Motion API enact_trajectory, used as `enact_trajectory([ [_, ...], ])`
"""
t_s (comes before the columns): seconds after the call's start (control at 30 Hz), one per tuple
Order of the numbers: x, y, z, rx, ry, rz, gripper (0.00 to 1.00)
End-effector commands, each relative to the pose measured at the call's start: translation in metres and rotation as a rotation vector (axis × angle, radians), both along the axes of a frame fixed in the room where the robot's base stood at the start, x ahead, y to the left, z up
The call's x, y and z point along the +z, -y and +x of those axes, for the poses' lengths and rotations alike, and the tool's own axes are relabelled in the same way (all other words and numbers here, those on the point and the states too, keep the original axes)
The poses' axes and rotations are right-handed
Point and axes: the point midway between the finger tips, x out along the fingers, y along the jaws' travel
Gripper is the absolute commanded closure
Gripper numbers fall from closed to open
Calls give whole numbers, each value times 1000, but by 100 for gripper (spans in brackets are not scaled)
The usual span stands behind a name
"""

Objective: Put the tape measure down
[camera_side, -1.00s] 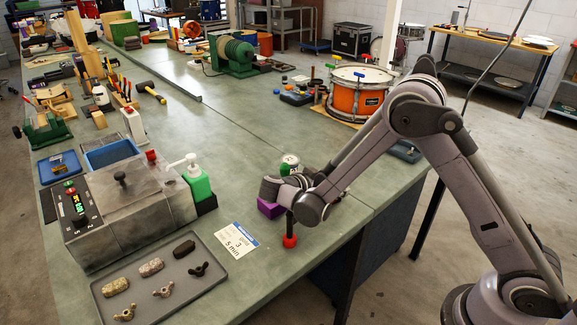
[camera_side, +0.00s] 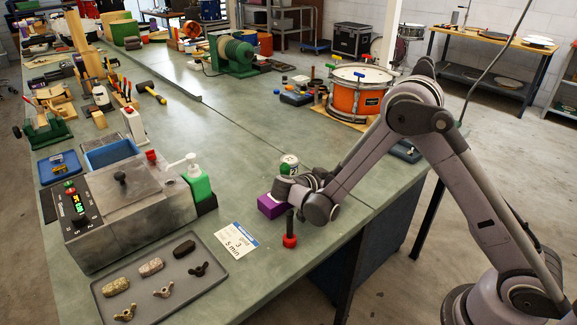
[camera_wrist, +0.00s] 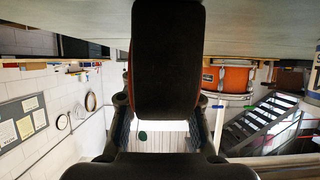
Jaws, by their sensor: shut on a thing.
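In the wrist view, a dark block with an orange-red edge, the tape measure (camera_wrist: 167,60), fills the middle between the two fingers of my gripper (camera_wrist: 166,108). My gripper is shut on it. The bench top spans the upper edge of this upside-down view, and the block overlaps it; I cannot tell whether it touches. In the side view my gripper (camera_side: 284,187) is low over the near right part of the bench (camera_side: 245,130), just behind a purple block (camera_side: 271,206). The tape measure is hard to make out from the gripper there.
A white and green can (camera_side: 289,163) stands close behind my gripper. A dark post on a red base (camera_side: 290,240) stands in front, near the bench edge.

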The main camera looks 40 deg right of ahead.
Motion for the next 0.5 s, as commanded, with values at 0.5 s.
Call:
enact_trajectory([
  [0.5,43,0,0,0,0,-2,100],
])
